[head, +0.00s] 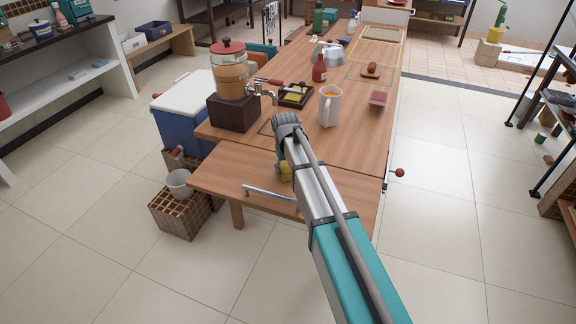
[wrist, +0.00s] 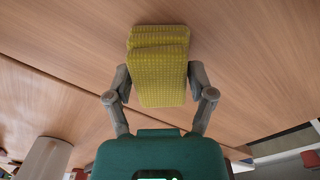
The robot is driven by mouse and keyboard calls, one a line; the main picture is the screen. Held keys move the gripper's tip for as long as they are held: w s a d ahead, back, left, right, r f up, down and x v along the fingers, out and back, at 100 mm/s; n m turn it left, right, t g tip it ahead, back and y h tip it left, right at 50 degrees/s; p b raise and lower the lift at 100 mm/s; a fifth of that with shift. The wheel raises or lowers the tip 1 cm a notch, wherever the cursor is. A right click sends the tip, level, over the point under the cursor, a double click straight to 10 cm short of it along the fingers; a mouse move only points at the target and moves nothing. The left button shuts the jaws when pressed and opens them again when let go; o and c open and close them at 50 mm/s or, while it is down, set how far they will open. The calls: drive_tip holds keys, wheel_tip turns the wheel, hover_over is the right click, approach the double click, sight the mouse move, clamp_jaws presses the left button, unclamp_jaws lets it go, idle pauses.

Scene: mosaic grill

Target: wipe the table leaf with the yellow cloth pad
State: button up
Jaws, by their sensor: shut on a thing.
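The yellow cloth pad (wrist: 160,88) is between the two fingers of my gripper (wrist: 160,82) in the wrist view, with a folded, waffle-textured face showing. My gripper is shut on it. In the head view a bit of the yellow pad (head: 286,172) shows beside my arm, over the wooden table leaf (head: 225,178). My arm hides most of the gripper there. The pad is at or close above the wood; I cannot tell whether it touches. The leaf is at the near end of the table and has a metal bar handle (head: 268,193) on its near part.
On the table behind the leaf stand a drink dispenser (head: 233,85), a white pitcher (head: 330,107), a dark tray (head: 296,97), a red bottle (head: 319,69) and a reddish block (head: 378,98). A blue cooler (head: 177,122) and a tiled block with a white bucket (head: 179,182) are at the left.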

drive_tip(key=shift+s+a, duration=0.3)
drive_tip(key=shift+s, duration=0.45)
drive_tip(key=shift+s+d+f, duration=0.1)
drive_tip(key=shift+s+d, duration=0.15)
drive_tip(key=shift+d, duration=0.35)
drive_tip(key=shift+s+d, duration=0.25)
drive_tip(key=shift+d, duration=0.35)
drive_tip(key=shift+w, duration=0.1)
drive_tip(key=shift+w+d, duration=0.3)
drive_tip(key=shift+w, duration=0.65)
drive_tip(key=shift+w+d, duration=0.3)
drive_tip(key=shift+w, duration=0.65)
drive_tip(key=shift+r, duration=0.25)
drive_tip(key=shift+s+r+p, duration=0.1)
drive_tip(key=shift+r+p, duration=2.8)
drive_tip(key=shift+p, duration=0.15)
